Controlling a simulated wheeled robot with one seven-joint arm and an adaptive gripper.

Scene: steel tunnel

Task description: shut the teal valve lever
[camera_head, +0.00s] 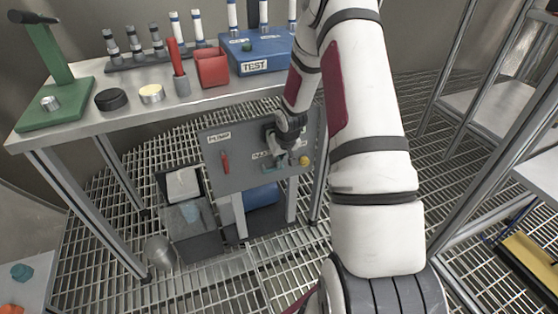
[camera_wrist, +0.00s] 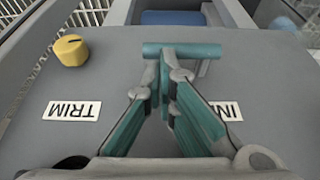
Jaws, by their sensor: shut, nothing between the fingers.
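The teal valve lever (camera_wrist: 195,50) shows in the wrist view as a bar lying sideways across the grey panel (camera_wrist: 250,80). In the head view, a bit of the teal lever (camera_head: 270,167) shows on the panel (camera_head: 207,150), low and just past my gripper (camera_head: 281,157). In the wrist view, my gripper (camera_wrist: 168,75) is shut and empty, its fingertips overlapping the left-middle part of the bar. I cannot tell if they touch it. The fingers cover part of the lever and its label, of which only "IN" reads.
A yellow knob (camera_wrist: 72,50) sits beside the lever, near a TRIM label (camera_wrist: 72,111). A red lever (camera_head: 225,162) is on the panel's left. The bench (camera_head: 130,125) above holds a blue TEST box (camera_head: 275,62) and a red bin (camera_head: 212,68).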

